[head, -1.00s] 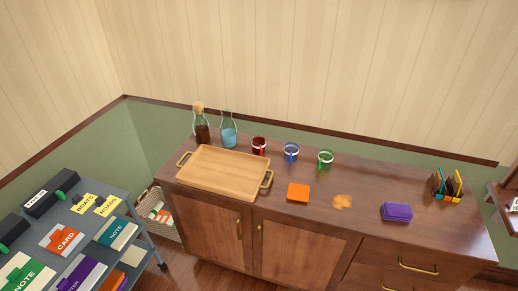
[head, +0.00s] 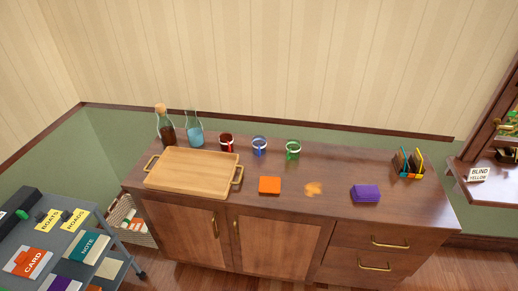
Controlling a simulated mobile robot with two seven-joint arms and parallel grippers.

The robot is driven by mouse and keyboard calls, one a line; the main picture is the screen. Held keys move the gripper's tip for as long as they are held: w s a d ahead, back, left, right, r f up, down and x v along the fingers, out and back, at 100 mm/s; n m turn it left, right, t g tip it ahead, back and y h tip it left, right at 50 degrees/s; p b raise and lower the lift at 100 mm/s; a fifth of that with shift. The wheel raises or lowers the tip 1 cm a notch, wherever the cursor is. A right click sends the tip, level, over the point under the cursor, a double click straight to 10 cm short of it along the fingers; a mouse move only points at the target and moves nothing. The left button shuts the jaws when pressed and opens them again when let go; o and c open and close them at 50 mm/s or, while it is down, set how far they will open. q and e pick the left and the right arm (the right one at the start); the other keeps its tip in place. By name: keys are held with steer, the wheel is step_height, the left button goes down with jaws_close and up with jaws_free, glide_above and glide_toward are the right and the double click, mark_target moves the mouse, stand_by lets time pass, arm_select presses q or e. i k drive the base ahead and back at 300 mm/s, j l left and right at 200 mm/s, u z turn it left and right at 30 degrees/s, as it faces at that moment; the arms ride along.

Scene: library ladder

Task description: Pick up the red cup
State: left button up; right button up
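The red cup (head: 226,143) stands upright near the back of the wooden cabinet top (head: 330,165). It has a pale band near its rim and is in a row with a blue cup (head: 259,146) and a green cup (head: 293,149) to its right. The cups stand apart. Neither of my grippers shows in the head view.
A wooden tray (head: 192,170) with brass handles lies in front of the red cup, to the left. A corked brown bottle (head: 165,128) and a blue-liquid carafe (head: 195,130) stand left of it. An orange block (head: 269,185) and purple block (head: 365,193) lie nearer the front edge.

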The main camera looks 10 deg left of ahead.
mark_target(226, 138)
steer(key=i+j+z, duration=0.3)
steer(key=j, duration=0.3)
steer(key=i+j+z, duration=0.25)
steer(key=i+j, duration=0.15)
steer(key=j, duration=0.3)
steer(key=i+j+z, duration=0.15)
steer(key=j, duration=0.2)
steer(key=i+j+z, duration=0.15)
steer(key=j, duration=0.2)
